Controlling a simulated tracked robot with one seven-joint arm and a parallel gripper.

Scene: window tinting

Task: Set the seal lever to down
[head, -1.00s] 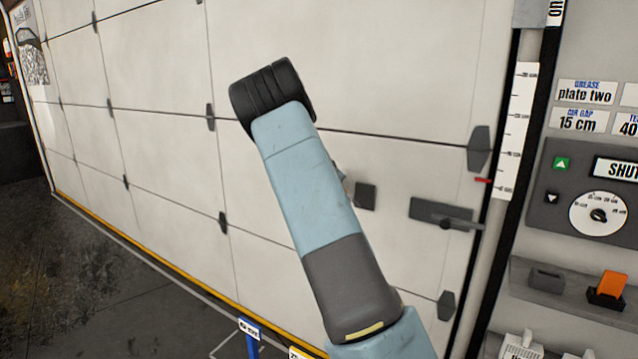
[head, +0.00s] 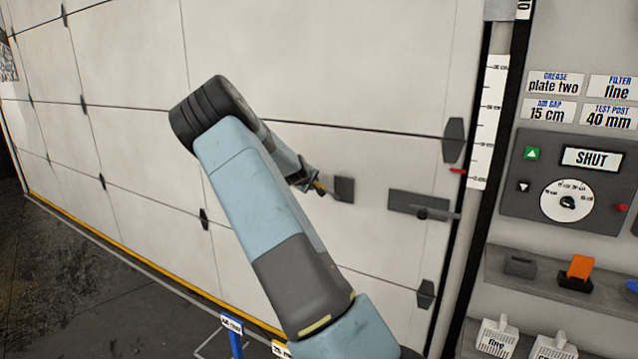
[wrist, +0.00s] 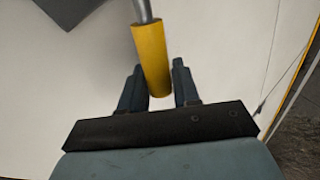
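The lever has a yellow grip on a grey rod, seen in the wrist view (wrist: 151,55). In the head view the lever (head: 321,188) is small, beside a dark square plate (head: 344,189) on the pale door. The grip's free end lies between the two fingers of my gripper (wrist: 158,78), with narrow gaps seeming to show at its sides. My gripper looks open around the lever, not clamped. In the head view my gripper (head: 304,178) is partly hidden by my forearm.
A second dark plate with a bar handle (head: 425,206) is on the door to the right. A control panel reading SHUT (head: 591,158) is further right, above a shelf with an orange item (head: 580,267).

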